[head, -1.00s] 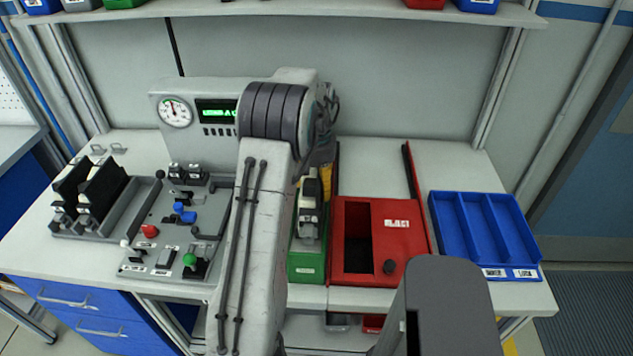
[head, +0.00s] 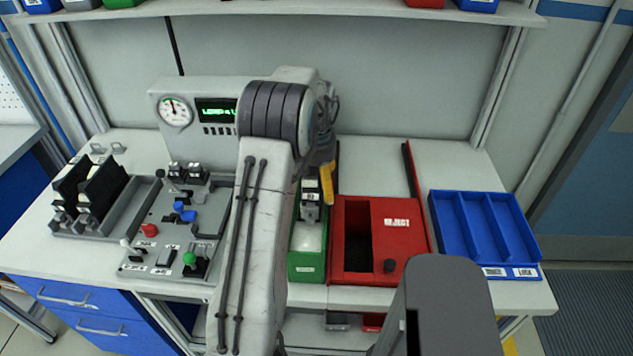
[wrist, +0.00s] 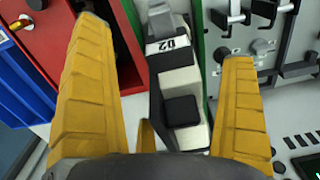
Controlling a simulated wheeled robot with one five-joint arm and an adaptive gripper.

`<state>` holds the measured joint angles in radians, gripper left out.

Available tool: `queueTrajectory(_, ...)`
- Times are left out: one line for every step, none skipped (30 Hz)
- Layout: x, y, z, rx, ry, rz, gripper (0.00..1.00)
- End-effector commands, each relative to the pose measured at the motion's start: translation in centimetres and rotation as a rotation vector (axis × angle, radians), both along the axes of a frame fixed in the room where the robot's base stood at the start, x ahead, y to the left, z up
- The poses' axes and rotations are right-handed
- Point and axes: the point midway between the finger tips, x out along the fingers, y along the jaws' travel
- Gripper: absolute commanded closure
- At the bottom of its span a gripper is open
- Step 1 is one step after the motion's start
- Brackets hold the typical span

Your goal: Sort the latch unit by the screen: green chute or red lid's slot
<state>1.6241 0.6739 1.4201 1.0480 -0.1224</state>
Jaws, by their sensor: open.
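The latch unit, black and white and marked "02" (wrist: 180,90), lies in the green chute (head: 306,266); its upper part also shows in the head view (head: 310,198). My gripper (wrist: 162,45) is open, with one yellow finger on each side of the unit and visible gaps between. In the head view, one yellow finger shows behind my arm. The red lid (head: 398,240) with its dark slot (head: 357,242) is just right of the chute. The screen (head: 215,110) has green text starting "LOAD", its right end hidden by my arm.
The blue divided tray (head: 484,228) stands at the right. A black-slotted rack (head: 95,200) is at the far left. Bare table lies behind the tray.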

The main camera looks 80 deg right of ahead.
Motion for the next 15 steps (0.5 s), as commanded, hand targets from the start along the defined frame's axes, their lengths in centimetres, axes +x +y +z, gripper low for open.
queueTrajectory(0.0, 0.1, -0.1, 0.003, 0.0, 0.0, 0.0)
queueTrajectory(0.0, 0.1, -0.1, 0.003, 0.0, 0.0, 0.0)
queueTrajectory(0.0, 0.1, 0.0, 0.003, 0.0, 0.0, 0.0)
queueTrajectory(0.0, 0.0, 0.0, 0.002, 0.0, 0.0, 0.0)
queueTrajectory(0.0, 0.0, 0.1, 0.001, 0.0, 0.0, 0.0)
queueTrajectory(0.0, 0.0, 0.4, 0.0, 0.0, 0.0, 0.0)
queueTrajectory(0.0, 0.0, 0.6, 0.0, 0.0, 0.0, 0.0)
queueTrajectory(0.0, 0.0, 0.9, 0.0, 0.0, 0.0, 0.0)
queueTrajectory(0.0, 0.0, 1.3, 0.0, 0.0, 0.0, 0.0)
queueTrajectory(0.0, -0.1, 1.7, -0.002, 0.0, 0.0, 0.0)
queueTrajectory(0.0, -0.1, 2.2, -0.003, 0.0, 0.0, 0.0)
queueTrajectory(0.0, -0.1, 2.8, -0.003, 0.0, 0.0, 0.0)
queueTrajectory(0.0, -0.1, 3.4, -0.004, 0.0, 0.0, 0.0)
queueTrajectory(0.0, -0.1, 3.9, -0.004, 0.001, 0.0, 0.0)
queueTrajectory(0.0, -0.1, 4.6, -0.003, 0.0, 0.0, 0.0)
